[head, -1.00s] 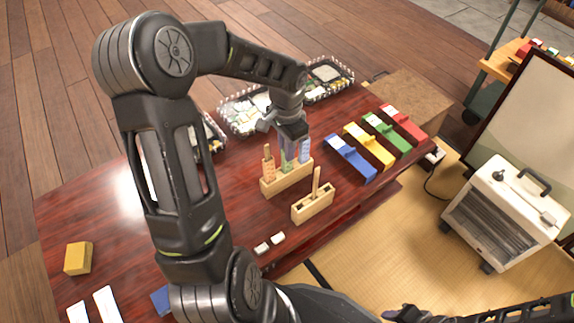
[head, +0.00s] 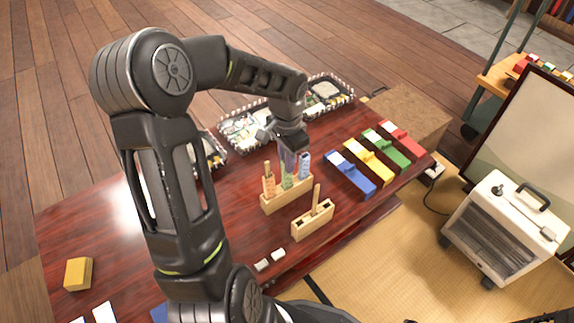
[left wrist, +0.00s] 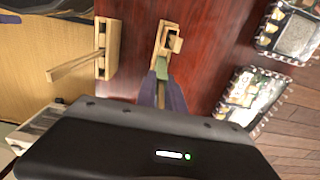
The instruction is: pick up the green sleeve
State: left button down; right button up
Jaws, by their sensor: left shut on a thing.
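My left gripper (head: 289,158) comes down from above and is shut on the green sleeve's upper part. In the left wrist view my fingers (left wrist: 161,92) close around the green sleeve (left wrist: 161,68), with the wooden holder (left wrist: 163,38) just beyond. The sleeve's lower end is hidden, so I cannot tell whether it is clear of its slot. My right gripper is out of view.
A second wooden holder (head: 312,221) with one stick stands close in front. Blue (head: 350,175), yellow (head: 369,160), green (head: 387,150) and red (head: 402,139) cases lie at right. Food trays (head: 245,128) lie behind. A yellow block (head: 78,273) sits at left.

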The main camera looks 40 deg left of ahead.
pick_arm(q)
notch_tip(320, 180, up, 8)
jog(key=shift+p, duration=1.25)
